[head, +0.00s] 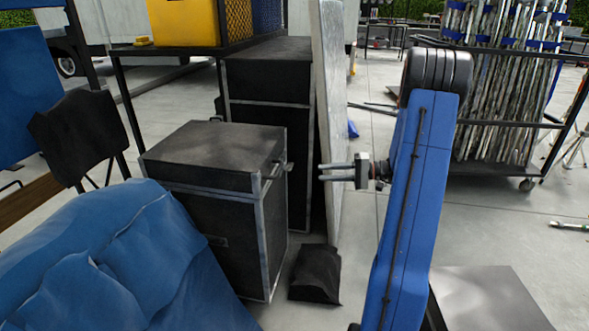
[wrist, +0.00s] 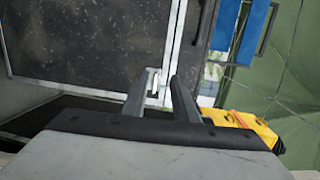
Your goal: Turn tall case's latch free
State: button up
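Two black cases with metal edging show in the head view. The rear, taller case (head: 268,88) is partly hidden by the front case (head: 210,152) and a pale upright panel. A small metal latch (head: 287,167) sticks out at the front case's right edge. My gripper (head: 320,171) is open, to the right of that latch and apart from it, its fingers pointing left. The wrist view shows a dark speckled case face (wrist: 90,40) with silver trim. A pale latch piece (wrist: 153,84) appears between my spread fingertips (wrist: 161,85); whether they touch it I cannot tell.
The pale panel (head: 328,120) stands close behind my gripper. A black sandbag-like object (head: 315,275) lies on the floor below. Blue cloth (head: 110,260) fills the lower left. A pole rack (head: 500,90) stands at the right. A yellow object (wrist: 250,125) shows in the wrist view.

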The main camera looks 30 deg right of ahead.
jog(key=d+f+m+t, duration=0.1)
jog(key=d+f+t, duration=0.1)
jog(key=d, duration=0.4)
jog(key=x, duration=1.8)
jog(key=shift+w+d+f, duration=0.15)
jog(key=shift+w+d, duration=0.15)
jog(key=shift+d, duration=0.05)
jog(key=shift+c, duration=0.7)
grip_shut()
